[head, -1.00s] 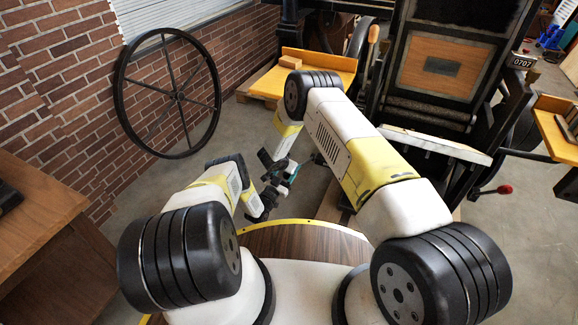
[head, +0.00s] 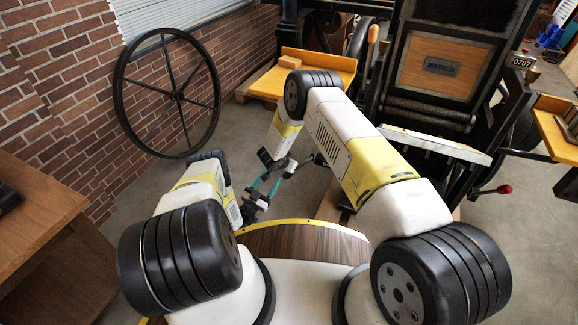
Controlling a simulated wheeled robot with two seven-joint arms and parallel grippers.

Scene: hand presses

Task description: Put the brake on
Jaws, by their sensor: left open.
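The hand press (head: 452,66) stands at the upper right, dark, with a wooden panel and a plate reading 0707. A dark lever with a red knob (head: 504,189) sticks out low at its right side; I cannot tell whether it is the brake. My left gripper (head: 268,184) is open and empty near my base's front edge, far left of that lever. My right gripper (head: 285,164) is near it, partly hidden, and its jaws are unclear. Both are apart from the press. My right arm covers part of the press's left side.
A large spoked wheel (head: 167,92) leans by the brick wall at left. A wooden bench (head: 38,215) is at the left edge. Yellow-edged boards flank the press, at left (head: 328,62) and right (head: 557,137).

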